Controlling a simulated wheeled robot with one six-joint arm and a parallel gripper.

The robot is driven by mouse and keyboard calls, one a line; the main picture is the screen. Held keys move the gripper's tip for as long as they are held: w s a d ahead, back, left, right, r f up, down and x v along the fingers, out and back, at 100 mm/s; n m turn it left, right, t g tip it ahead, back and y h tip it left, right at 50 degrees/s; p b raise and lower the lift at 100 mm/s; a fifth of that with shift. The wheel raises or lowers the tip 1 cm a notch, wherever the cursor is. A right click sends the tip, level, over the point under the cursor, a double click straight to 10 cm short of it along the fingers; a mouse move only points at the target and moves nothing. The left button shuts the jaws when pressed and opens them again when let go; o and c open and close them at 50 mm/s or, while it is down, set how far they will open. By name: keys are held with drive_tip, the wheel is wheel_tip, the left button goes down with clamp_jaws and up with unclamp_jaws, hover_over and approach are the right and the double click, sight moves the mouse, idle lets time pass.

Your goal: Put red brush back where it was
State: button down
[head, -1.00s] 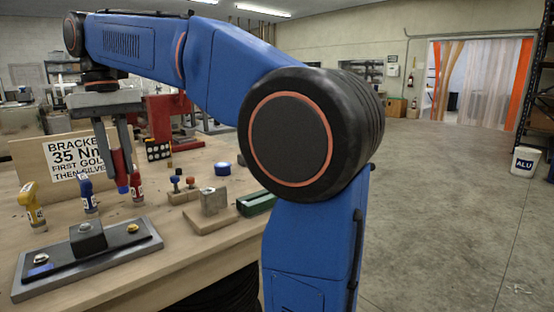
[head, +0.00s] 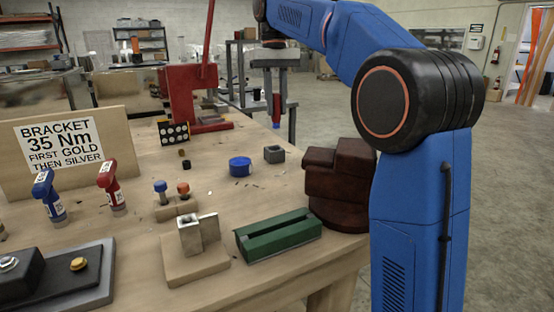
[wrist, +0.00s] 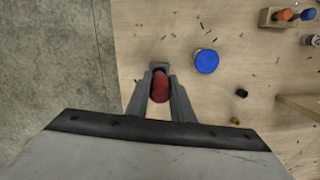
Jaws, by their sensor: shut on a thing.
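The red brush (head: 277,107) is in my gripper (head: 276,97), upright with a dark blue lower end, above the back of the bench. In the wrist view the red brush (wrist: 160,87) is between the two grey fingers of my gripper (wrist: 160,92), which are shut on it. A small square grey cup (head: 274,154) with an open top stands on the bench below the brush in the head view. In the wrist view a grey edge (wrist: 157,66) shows just past the brush; I cannot tell for sure if it is that cup.
A round blue tin (head: 240,166) stands left of the cup. A dark red vise (head: 340,180) is to the right, at the bench edge. A red press (head: 190,95) stands behind. A green tray (head: 278,238) and a wooden block with a metal fixture (head: 195,255) are nearer.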

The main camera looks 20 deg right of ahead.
drive_tip(key=shift+w+f, duration=0.1)
drive_tip(key=shift+w, duration=0.4)
drive_tip(key=shift+w+f, duration=0.15)
drive_tip(key=shift+f, duration=0.05)
drive_tip(key=shift+a+f, duration=0.15)
drive_tip(key=shift+f, duration=4.65)
drive_tip(key=c, duration=1.5)
unclamp_jaws()
drive_tip(key=shift+f, duration=0.1)
drive_tip(key=shift+c, duration=0.2)
wheel_tip(320, 180, up, 12)
drive_tip(key=w, duration=0.1)
drive_tip(key=shift+w, duration=0.25)
